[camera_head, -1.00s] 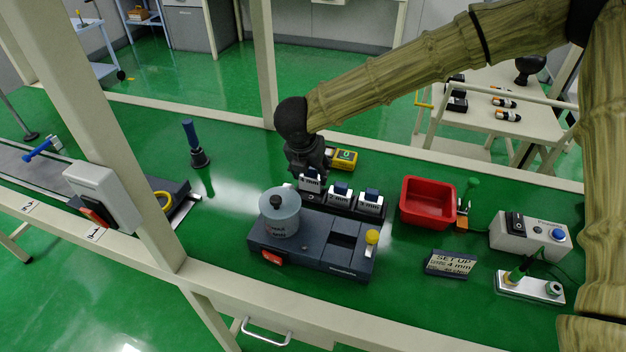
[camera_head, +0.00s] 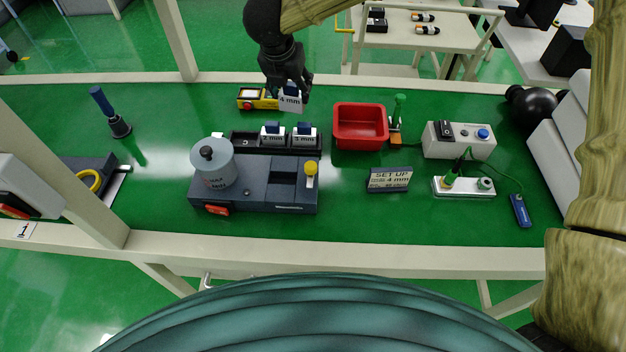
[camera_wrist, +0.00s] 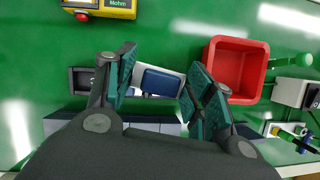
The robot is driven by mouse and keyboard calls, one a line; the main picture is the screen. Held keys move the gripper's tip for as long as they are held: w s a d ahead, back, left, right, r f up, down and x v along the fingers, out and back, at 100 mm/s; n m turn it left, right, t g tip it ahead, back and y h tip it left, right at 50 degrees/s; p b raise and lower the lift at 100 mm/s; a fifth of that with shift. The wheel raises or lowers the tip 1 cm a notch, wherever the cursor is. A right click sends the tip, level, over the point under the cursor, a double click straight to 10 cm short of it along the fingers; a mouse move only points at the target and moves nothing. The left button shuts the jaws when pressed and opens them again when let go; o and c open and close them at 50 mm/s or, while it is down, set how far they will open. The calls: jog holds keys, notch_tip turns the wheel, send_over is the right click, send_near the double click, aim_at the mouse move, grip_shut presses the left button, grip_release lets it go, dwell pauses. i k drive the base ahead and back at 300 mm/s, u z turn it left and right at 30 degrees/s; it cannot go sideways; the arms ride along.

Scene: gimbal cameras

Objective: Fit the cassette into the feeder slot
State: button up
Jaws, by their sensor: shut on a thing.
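My gripper (camera_head: 288,80) is shut on a white cassette (camera_head: 291,100) with a blue top, labelled 4 mm. It holds the cassette above the back edge of the dark cassette rack (camera_head: 243,140). In the wrist view the cassette's blue top (camera_wrist: 162,80) sits between the two fingers (camera_wrist: 160,84). Two other white cassettes (camera_head: 272,134) (camera_head: 304,135) stand in the rack, and its left place is empty. The dark grey feeder (camera_head: 252,200) stands in front of the rack, with a grey cylinder, a recessed area on top (camera_head: 285,170) and a yellow-topped knob.
A sign (camera_head: 388,180) reads SET UP, 4 mm. A red bin (camera_head: 360,126) stands right of the rack, a yellow meter (camera_head: 256,98) behind it. A control box (camera_head: 458,140) and a white connector block (camera_head: 463,187) are further right.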

aim_at(284, 186)
jog(key=z, duration=1.65)
jog(key=k, duration=1.8)
jog(key=u, duration=1.3)
jog(key=i, duration=0.5)
jog(key=u, duration=0.05)
